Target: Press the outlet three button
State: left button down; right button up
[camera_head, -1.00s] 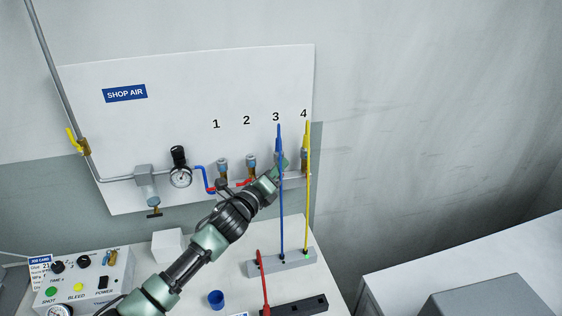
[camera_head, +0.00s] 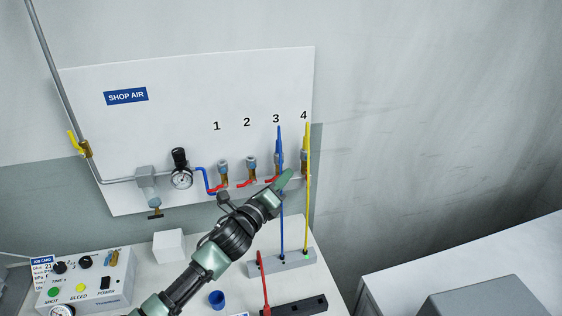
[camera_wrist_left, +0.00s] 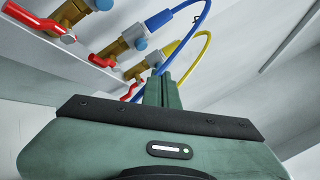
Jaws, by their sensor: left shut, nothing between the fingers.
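Outlet three (camera_head: 278,158) is the brass fitting with a blue hose, below the number 3 on the white panel. In the left wrist view its brass body (camera_wrist_left: 115,47) carries a round grey-blue cap (camera_wrist_left: 140,43), which looks like the button. My left gripper (camera_head: 288,173) is shut and empty, its tips just below and right of outlet three in the head view. In the left wrist view the shut fingers (camera_wrist_left: 165,82) stand below and right of the cap, seemingly apart from it. The fingers partly hide the fittings behind them. My right gripper is not in view.
Outlets one (camera_head: 223,168) and two (camera_head: 251,164) are to the left, with red handles below. Outlet four (camera_head: 305,160), with a yellow hose (camera_head: 308,205), is close on the right. The blue hose (camera_head: 282,215) hangs beside my fingers. A grey block (camera_head: 293,261) holds hose ends.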

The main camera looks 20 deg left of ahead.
pick_arm(q)
jog(key=shift+s+d, duration=0.65)
jog(key=shift+s, duration=0.35)
